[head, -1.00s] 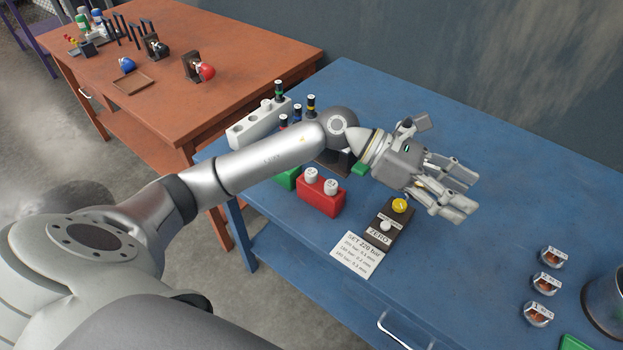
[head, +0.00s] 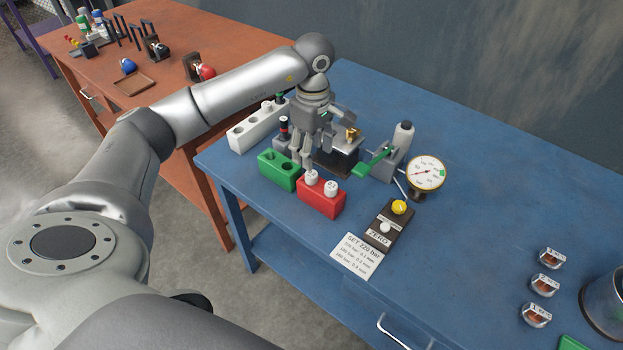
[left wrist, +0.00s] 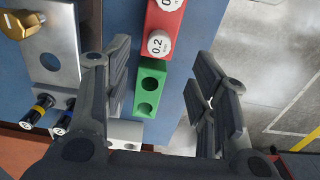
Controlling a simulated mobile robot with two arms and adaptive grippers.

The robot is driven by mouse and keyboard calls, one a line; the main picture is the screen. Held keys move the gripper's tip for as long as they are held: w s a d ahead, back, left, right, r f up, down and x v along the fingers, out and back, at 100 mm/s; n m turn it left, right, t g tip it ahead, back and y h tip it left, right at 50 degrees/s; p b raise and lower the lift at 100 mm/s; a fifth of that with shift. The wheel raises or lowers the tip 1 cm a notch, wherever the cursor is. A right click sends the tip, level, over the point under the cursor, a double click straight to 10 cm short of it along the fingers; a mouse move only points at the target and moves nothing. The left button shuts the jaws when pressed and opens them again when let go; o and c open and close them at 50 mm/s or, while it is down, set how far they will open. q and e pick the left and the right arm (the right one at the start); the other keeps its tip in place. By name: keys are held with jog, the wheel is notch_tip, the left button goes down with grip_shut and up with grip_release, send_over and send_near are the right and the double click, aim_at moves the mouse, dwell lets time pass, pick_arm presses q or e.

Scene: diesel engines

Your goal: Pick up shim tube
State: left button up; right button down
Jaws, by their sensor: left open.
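A red block (head: 321,201) on the blue bench holds two white-capped tubes (head: 312,177), upright side by side, likely the shim tubes. In the left wrist view one white cap reads 0.2 (left wrist: 158,43); a second cap (left wrist: 167,4) is cut off at the top edge. My left gripper (head: 311,160) points down just behind the red block, open and empty. Its fingers, in the left wrist view (left wrist: 163,52), stand apart on either side of the 0.2 cap as seen there. I cannot tell its exact height. My right gripper is not in view.
A green block (head: 272,172) with two empty holes is left of the red block. A white rack (head: 251,130) and dark injectors (left wrist: 38,110) stand behind. A green-handled tester (head: 395,150), gauge (head: 426,173) and ZERO box (head: 386,228) are at right.

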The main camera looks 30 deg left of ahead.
aim_at(311, 174)
pick_arm(q)
jog(key=shift+f, duration=0.9)
notch_tip(311, 174, down, 5)
jog(key=p, duration=0.2)
jog(key=shift+a+r+p, duration=0.15)
jog(key=shift+p, duration=0.15)
jog(key=shift+f, duration=0.35)
jog(key=shift+c, duration=0.4)
jog(key=c, duration=1)
jog(key=shift+c, duration=0.3)
jog(key=shift+r, duration=0.1)
